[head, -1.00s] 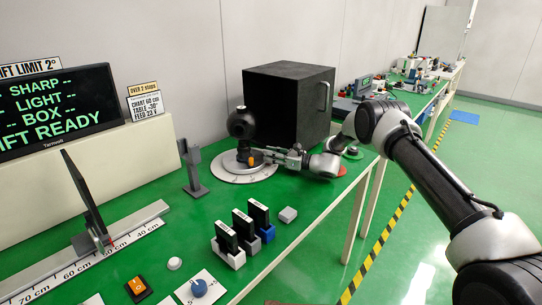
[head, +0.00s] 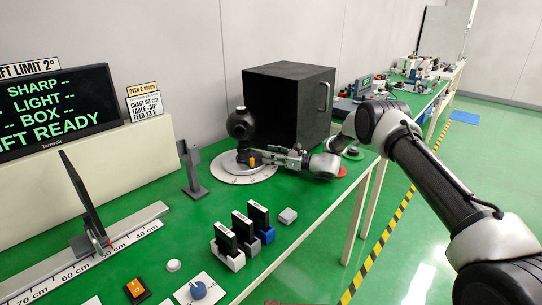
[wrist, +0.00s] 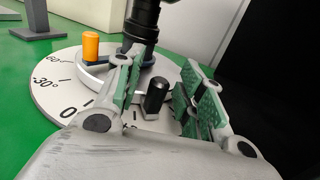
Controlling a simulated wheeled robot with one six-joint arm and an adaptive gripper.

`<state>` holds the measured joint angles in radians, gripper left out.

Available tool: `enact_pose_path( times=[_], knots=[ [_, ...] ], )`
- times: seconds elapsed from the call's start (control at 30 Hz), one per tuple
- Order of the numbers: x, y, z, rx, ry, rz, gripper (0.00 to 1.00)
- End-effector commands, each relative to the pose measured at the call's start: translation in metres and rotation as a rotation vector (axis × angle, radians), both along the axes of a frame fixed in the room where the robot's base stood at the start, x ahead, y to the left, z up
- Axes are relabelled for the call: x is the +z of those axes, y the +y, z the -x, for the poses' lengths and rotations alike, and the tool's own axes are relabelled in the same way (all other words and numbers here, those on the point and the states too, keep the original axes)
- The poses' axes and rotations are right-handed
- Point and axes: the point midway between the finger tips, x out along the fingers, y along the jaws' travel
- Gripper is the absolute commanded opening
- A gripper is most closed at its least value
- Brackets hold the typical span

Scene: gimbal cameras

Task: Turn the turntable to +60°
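The turntable is a white dial disc (wrist: 62,92) with a raised round platform bearing a black camera-like ball device (head: 240,124). The wrist view shows dial marks 60°, 30° and 0 along its left and near edge. An orange post (wrist: 91,46) stands on the platform's left side, close to the 60° mark. A black post (wrist: 156,94) stands on the near side. My gripper (wrist: 158,84) is open, with one finger on each side of the black post. I see gaps beside the post. In the head view my gripper reaches the turntable from the right.
A large black box (head: 290,105) with a handle stands right behind the turntable. A grey stand (head: 193,170) is to its left. A sign (head: 143,104) reads table -30°.

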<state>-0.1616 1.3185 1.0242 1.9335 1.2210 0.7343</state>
Motion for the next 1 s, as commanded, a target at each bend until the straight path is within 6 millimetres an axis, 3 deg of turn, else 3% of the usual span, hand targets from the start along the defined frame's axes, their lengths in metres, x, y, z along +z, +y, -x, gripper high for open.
enact_pose_path(
  times=[0.27,0.7,1.0],
  knots=[
    [0.000,-0.005,0.001,0.000,0.000,0.000,0.39],
    [0.000,-0.066,0.023,0.000,0.000,0.001,0.39],
    [0.000,-0.071,0.025,0.000,0.000,0.000,0.39]
  ],
)
